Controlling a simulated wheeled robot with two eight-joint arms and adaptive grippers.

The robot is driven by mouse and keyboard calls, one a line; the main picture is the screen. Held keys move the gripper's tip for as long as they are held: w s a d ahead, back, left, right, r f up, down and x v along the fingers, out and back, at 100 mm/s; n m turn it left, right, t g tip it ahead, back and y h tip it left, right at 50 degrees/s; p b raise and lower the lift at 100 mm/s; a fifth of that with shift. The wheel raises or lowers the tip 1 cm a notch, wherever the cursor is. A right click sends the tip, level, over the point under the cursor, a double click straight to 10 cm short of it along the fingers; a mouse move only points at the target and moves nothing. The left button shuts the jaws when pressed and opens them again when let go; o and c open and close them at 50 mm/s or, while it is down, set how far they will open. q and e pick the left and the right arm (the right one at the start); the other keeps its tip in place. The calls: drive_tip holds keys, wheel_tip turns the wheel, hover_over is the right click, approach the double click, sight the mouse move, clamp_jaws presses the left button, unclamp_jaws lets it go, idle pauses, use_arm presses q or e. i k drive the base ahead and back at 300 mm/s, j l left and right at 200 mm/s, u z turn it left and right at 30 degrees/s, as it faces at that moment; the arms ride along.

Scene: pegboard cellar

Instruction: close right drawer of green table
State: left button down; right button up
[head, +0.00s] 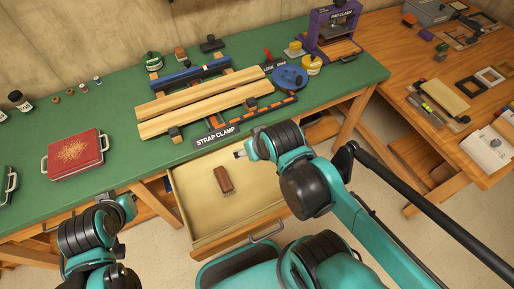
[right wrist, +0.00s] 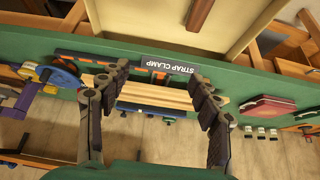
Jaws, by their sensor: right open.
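The green table (head: 107,100) runs across the head view. Its drawer (head: 190,215) is pulled well out, with a metal handle (head: 266,232) on its front. A brown brush (head: 224,179) lies inside. The drawer also shows at the top of the right wrist view (right wrist: 150,20). My right gripper (head: 240,153) is above the drawer's back part, near the table's front edge, apart from the handle. In the right wrist view its fingers (right wrist: 155,85) are spread with nothing held. My left gripper (head: 130,204) is left of the drawer; its fingers are too unclear to judge.
Wooden boards (head: 200,100), a strap clamp sign (head: 215,135) and a blue round tool (head: 290,77) lie on the tabletop. A red case (head: 75,154) sits at the left. A wooden bench (head: 410,60) stands at the right. Floor (head: 375,165) shows between them.

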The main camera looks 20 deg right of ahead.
sight(214, 223)
drive_tip(key=k+l+z, duration=0.45)
drive_tip(key=k+l, duration=0.15)
drive_tip(key=l, duration=0.2)
drive_tip(key=k+l, duration=0.1)
drive_tip(key=l, duration=0.3)
drive_tip(key=k+l, duration=0.15)
drive_tip(key=l, duration=0.2)
drive_tip(key=l+u, duration=0.05)
